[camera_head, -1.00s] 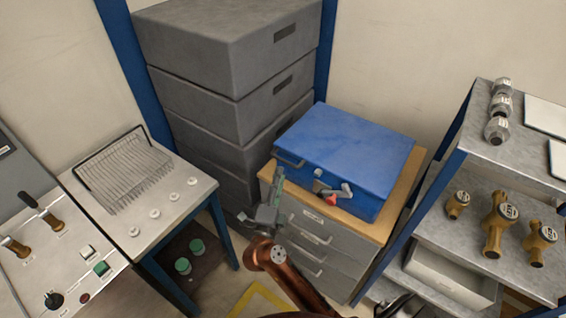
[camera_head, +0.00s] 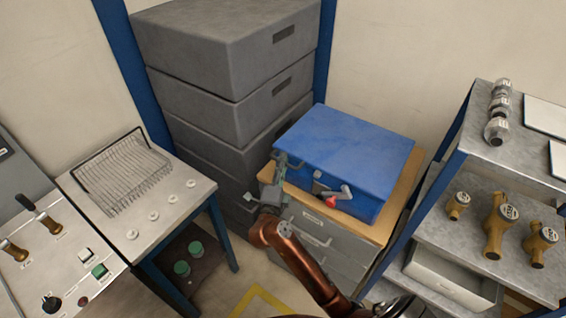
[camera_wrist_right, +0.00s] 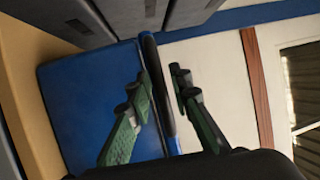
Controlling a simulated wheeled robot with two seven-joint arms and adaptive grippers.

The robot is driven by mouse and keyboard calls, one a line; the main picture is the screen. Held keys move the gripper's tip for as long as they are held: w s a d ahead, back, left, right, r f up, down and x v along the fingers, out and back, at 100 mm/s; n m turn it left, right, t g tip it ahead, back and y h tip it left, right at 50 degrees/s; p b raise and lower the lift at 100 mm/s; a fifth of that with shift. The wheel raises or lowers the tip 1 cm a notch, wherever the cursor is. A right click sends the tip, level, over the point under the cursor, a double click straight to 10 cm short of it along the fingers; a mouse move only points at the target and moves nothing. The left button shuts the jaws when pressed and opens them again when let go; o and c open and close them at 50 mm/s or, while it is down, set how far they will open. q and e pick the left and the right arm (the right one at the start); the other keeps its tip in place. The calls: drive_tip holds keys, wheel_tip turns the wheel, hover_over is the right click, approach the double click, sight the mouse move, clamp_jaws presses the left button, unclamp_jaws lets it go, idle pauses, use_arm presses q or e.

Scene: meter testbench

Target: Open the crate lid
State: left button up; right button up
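The closed blue crate (camera_head: 350,150) stands on a wooden-topped cabinet, its flat lid (camera_head: 355,135) down. A grey latch with a red part (camera_head: 333,199) is on its front side. My right gripper (camera_head: 284,164) is at the crate's left front corner, by the bar handle there, which it partly hides. In the right wrist view the gripper's green fingers (camera_wrist_right: 164,82) are apart, with a dark bar (camera_wrist_right: 157,88) at the edge of the blue surface (camera_wrist_right: 85,110) between them. Contact with the bar cannot be told. My left gripper is not in view.
Stacked grey boxes (camera_head: 230,60) stand close behind and left of the crate. A shelf (camera_head: 440,190) with brass meters (camera_head: 496,228) is at the right. A table (camera_head: 185,222) with a wire rack (camera_head: 125,172) is at the left. Wall lies behind the crate.

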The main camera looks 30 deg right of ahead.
clamp_jaws()
idle(0.3)
drive_tip(key=shift+r, duration=0.1)
